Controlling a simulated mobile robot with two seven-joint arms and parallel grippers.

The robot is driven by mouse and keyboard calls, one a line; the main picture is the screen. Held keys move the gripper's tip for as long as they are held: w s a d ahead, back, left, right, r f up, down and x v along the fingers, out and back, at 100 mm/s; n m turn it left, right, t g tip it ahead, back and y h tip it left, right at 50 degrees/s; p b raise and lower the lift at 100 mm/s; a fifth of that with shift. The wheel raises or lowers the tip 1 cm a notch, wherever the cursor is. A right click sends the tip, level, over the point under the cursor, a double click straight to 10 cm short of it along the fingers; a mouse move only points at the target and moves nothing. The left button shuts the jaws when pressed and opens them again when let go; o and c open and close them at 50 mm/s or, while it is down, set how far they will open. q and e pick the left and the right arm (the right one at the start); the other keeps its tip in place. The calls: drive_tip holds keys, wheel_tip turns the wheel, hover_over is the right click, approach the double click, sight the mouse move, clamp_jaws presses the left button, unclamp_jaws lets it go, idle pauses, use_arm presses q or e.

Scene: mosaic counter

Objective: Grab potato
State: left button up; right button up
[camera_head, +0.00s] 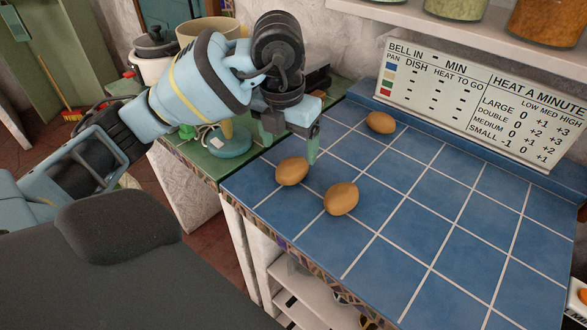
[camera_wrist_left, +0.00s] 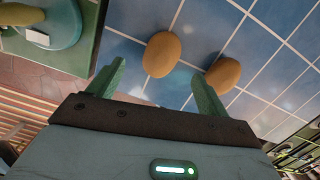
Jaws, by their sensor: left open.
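Three brown potatoes lie on the blue tiled counter (camera_head: 420,255). One potato (camera_head: 292,171) is near the counter's left edge, one potato (camera_head: 341,198) is just right of and nearer than it, and one potato (camera_head: 380,122) is at the back by the sign. My left gripper (camera_head: 290,143) is above the counter's left part, over and behind the leftmost potato. In the left wrist view its two fingers (camera_wrist_left: 155,82) are apart with nothing held. That view shows one potato (camera_wrist_left: 161,54) ahead between the fingers and another potato (camera_wrist_left: 223,74) by the right fingertip.
A sign board (camera_head: 482,96) stands along the counter's back edge, under a shelf with jars (camera_head: 546,22). A green counter (camera_head: 207,165) with a teal round scale-like object (camera_head: 231,141) and pots adjoins on the left. The right part of the blue counter is clear.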

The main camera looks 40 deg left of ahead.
sight(291, 163)
use_arm(q)
drive_tip(key=shift+w+f, duration=0.1)
drive_tip(key=shift+f, duration=0.5)
drive_tip(key=f, duration=0.4)
drive_tip(key=shift+w+f, duration=0.3)
drive_tip(key=shift+f, duration=0.1)
use_arm(e)
drive_tip(key=shift+w+r, duration=0.2)
drive_tip(key=shift+w, duration=0.35)
use_arm(q)
drive_tip(key=c, duration=1.1)
drive_tip(key=shift+r, duration=0.1)
